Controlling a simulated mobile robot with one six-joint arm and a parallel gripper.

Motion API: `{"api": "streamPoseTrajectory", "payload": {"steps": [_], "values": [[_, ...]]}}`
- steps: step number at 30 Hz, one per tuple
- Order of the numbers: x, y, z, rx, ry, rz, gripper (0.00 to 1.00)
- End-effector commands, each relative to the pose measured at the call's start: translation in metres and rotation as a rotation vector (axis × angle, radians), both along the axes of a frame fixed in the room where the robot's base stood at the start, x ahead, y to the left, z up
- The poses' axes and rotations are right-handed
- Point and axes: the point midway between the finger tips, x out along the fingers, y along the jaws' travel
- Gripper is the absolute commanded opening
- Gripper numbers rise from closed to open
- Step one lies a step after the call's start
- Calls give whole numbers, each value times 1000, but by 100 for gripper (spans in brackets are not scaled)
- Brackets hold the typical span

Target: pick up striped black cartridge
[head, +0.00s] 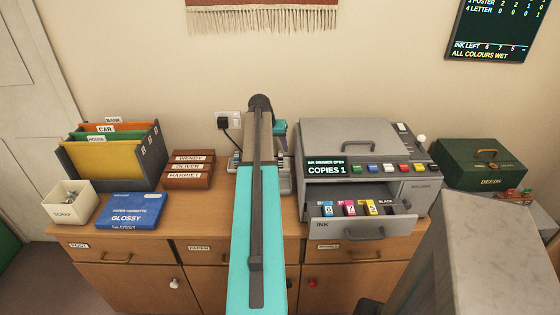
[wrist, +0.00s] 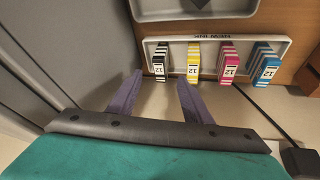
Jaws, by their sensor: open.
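The striped black cartridge (wrist: 159,62) stands at the left end of a row in a pale tray (wrist: 215,81) in the wrist view. It is black with white stripes and a label reading 12. My gripper (wrist: 160,80) is open and empty, its two purple fingers pointing towards the tray. The left fingertip is just left of and short of the black cartridge; the right one is below the yellow cartridge (wrist: 194,62). I cannot tell the height between fingers and cartridge.
Magenta (wrist: 228,63) and blue (wrist: 265,65) striped cartridges share the tray. A dark cable (wrist: 262,115) lies at right. In the head view, the printer's ink drawer (head: 360,229) is open, holding blue, magenta and yellow cartridges.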

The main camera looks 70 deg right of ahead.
Motion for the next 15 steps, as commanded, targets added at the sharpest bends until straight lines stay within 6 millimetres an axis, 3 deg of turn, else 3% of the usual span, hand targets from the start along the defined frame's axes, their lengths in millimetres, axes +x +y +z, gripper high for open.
{"api": "streamPoseTrajectory", "payload": {"steps": [15], "values": [[0,-6,-11,1,0,1,45]]}}
